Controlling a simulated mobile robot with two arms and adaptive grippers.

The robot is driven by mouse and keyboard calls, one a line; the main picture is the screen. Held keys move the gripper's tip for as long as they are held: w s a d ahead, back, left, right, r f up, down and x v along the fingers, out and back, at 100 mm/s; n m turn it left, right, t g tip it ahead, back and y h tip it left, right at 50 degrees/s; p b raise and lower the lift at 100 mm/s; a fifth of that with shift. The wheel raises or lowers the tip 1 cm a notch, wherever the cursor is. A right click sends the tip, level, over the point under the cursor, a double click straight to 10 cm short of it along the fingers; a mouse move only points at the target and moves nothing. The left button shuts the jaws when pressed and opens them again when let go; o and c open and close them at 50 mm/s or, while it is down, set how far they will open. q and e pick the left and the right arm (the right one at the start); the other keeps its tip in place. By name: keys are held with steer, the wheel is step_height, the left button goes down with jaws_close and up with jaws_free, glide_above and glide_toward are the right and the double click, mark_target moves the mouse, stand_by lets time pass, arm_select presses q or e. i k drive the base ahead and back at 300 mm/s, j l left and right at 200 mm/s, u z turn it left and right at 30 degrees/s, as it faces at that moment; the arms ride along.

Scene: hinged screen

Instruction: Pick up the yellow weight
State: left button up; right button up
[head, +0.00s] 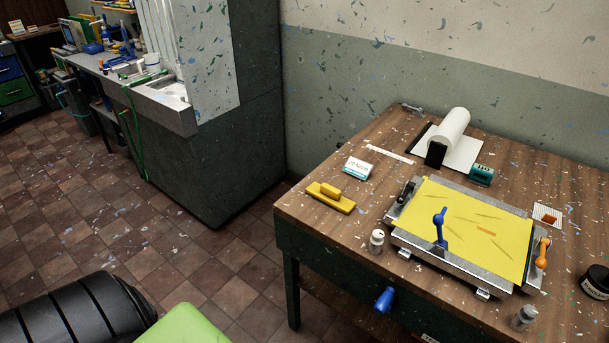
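A yellow weight (330,197), a flat oblong block with a raised grip on top, lies on the wooden table (322,232) close to its left edge. It stands apart from the hinged screen (465,228), a yellow sheet in a metal frame to its right. Neither of my grippers is in the head view, and nothing touches the weight.
A blue-and-white box (358,168) lies behind the weight and a small jar (376,241) in front to the right. A white roll (452,128) and a teal item (481,175) are farther back. The tabletop just around the weight is clear.

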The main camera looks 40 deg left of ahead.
mark_target(329, 195)
steer(key=u, duration=1)
